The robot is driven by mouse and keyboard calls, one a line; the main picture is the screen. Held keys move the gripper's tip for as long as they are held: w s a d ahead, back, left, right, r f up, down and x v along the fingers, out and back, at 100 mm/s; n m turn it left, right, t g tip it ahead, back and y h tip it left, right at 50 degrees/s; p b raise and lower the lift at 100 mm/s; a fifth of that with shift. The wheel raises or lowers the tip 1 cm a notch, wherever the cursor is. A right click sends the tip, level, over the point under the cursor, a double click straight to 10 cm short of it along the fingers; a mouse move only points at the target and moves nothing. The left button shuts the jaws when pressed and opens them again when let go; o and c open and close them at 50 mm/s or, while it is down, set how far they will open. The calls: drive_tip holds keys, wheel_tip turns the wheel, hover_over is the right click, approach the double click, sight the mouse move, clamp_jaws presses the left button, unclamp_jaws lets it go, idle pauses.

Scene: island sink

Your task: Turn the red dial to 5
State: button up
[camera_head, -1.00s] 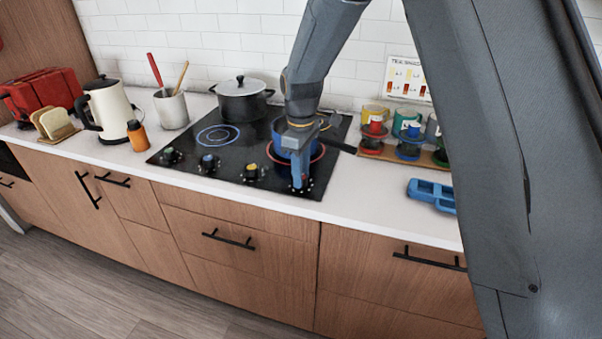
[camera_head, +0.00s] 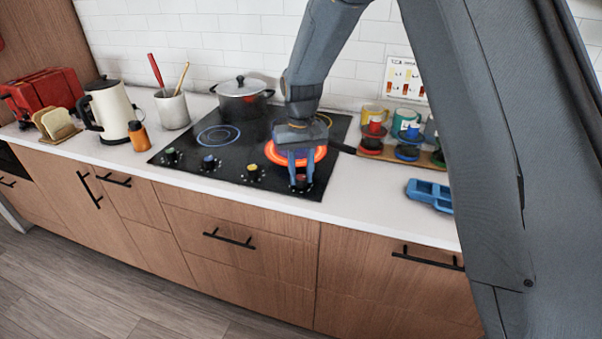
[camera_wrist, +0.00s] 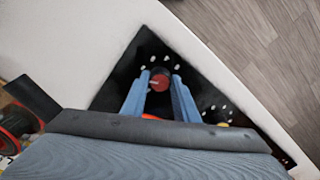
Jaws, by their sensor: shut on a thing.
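The red dial (camera_wrist: 159,82) is at the front right corner of the black cooktop (camera_head: 232,150). It sits between the two blue fingers of my gripper (camera_wrist: 160,80), which is shut on it. White marks arc around the dial on the cooktop; I cannot read them. In the head view my gripper (camera_head: 301,186) points down at the dial, and its fingers mostly hide it. The front right burner (camera_head: 316,155) behind it glows bright orange-red.
Green, blue and yellow dials (camera_head: 252,171) line the cooktop's front edge to the left. A black pot (camera_head: 242,100) stands at the back. Cups on a wooden rack (camera_head: 400,155) and a blue tray (camera_head: 430,194) are on the right counter.

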drive_tip(key=m, duration=0.7)
drive_tip(key=shift+p, duration=0.35)
drive_tip(key=m, duration=0.6)
drive_tip(key=shift+r+m, duration=0.1)
drive_tip(key=shift+m, duration=0.3)
drive_tip(key=m+p, duration=0.1)
drive_tip(key=m, duration=0.6)
drive_tip(key=shift+w, duration=0.1)
drive_tip(key=m, duration=0.7)
drive_tip(key=shift+p, duration=0.35)
drive_tip(key=shift+a, duration=0.1)
drive_tip(key=o, duration=1.1)
drive_tip(key=shift+c, duration=0.2)
